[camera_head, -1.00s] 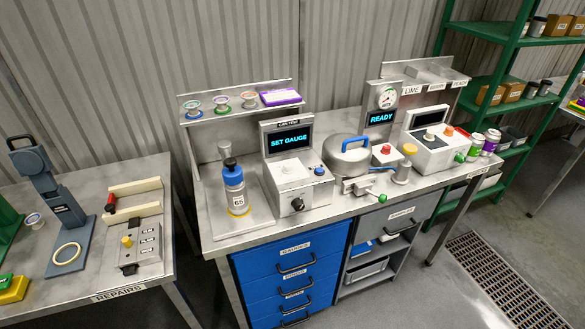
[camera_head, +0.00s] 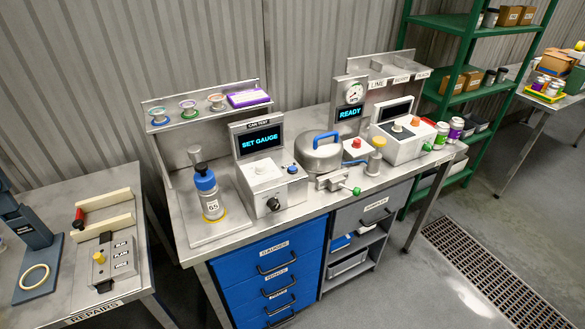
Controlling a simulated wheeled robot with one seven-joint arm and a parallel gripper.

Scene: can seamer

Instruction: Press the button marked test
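A white machine (camera_head: 275,190) under a "CAN TEST" sign stands on the steel bench, with a screen (camera_head: 261,141) reading "SET GAUGE". It carries a blue button (camera_head: 293,168) and a black knob (camera_head: 274,204). Right of it is a round metal vessel (camera_head: 318,157) with a blue handle. Beside the vessel, a white box has a red button (camera_head: 356,143), below a screen (camera_head: 349,114) reading "READY" and a round gauge (camera_head: 354,92). The small markings by the buttons are too small to read, so I cannot tell which is marked test. My gripper is not in view.
A green-handled clamp (camera_head: 338,182) sits at the front edge. A white unit (camera_head: 410,140) with cans stands right. Blue drawers (camera_head: 272,272) are below. A repairs table (camera_head: 133,282) is left; open floor with a grate lies right.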

